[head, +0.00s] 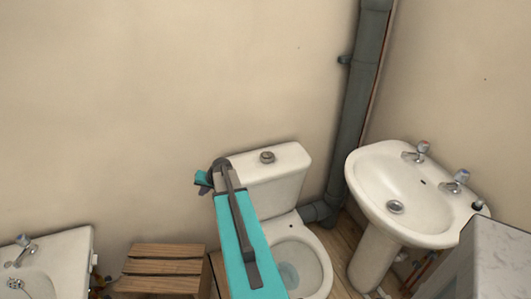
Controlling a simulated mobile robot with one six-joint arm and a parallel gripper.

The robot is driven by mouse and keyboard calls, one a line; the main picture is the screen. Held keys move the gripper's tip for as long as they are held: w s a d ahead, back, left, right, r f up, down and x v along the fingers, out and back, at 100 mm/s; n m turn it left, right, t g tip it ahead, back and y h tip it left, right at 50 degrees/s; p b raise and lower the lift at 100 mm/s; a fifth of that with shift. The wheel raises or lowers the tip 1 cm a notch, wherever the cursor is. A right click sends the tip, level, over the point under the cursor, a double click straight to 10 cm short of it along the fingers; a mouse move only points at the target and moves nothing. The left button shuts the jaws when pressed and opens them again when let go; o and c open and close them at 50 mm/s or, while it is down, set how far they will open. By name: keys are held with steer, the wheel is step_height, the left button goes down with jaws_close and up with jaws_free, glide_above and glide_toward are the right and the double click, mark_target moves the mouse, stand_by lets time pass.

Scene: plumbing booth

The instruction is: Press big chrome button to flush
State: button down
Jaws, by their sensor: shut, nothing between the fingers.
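The big chrome button (267,157) is a small round metal disc on top of the white toilet cistern (272,182), near the middle of the lid. It is uncovered in the head view. The open toilet bowl (298,262) is below and in front of the cistern. My teal and grey arm rises from the bottom of the picture and covers the cistern's left edge. Its bend shows left of the cistern, and the button is to the right of it. I cannot make out my gripper's fingers; they seem hidden behind the arm.
A white pedestal sink (367,187) with two taps stands at the right. A grey waste pipe (350,120) runs up the wall behind it. A slatted wooden stool (163,268) and another white basin (70,262) are at the lower left. A grey-topped cabinet (497,262) is at the lower right.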

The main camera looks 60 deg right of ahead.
steer(key=s+d+r+m+h+p, duration=0.1)
steer(key=s+d+r+m+p, duration=0.1)
steer(key=d+r, duration=0.7)
step_height(320, 180, up, 12)
steer(key=m+t+h+p, duration=0.1)
steer(key=m+h+p, duration=0.1)
steer(key=h+p, duration=0.15)
glide_above(266, 156)
steer(key=shift+s+r, duration=0.15)
steer(key=shift+s, duration=0.05)
steer(key=shift+b, duration=0.3)
steer(key=shift+f+b, duration=1.5)
steer(key=shift+f, duration=1.95)
steer(key=shift+f+b, duration=0.75)
steer(key=shift+f, duration=0.2)
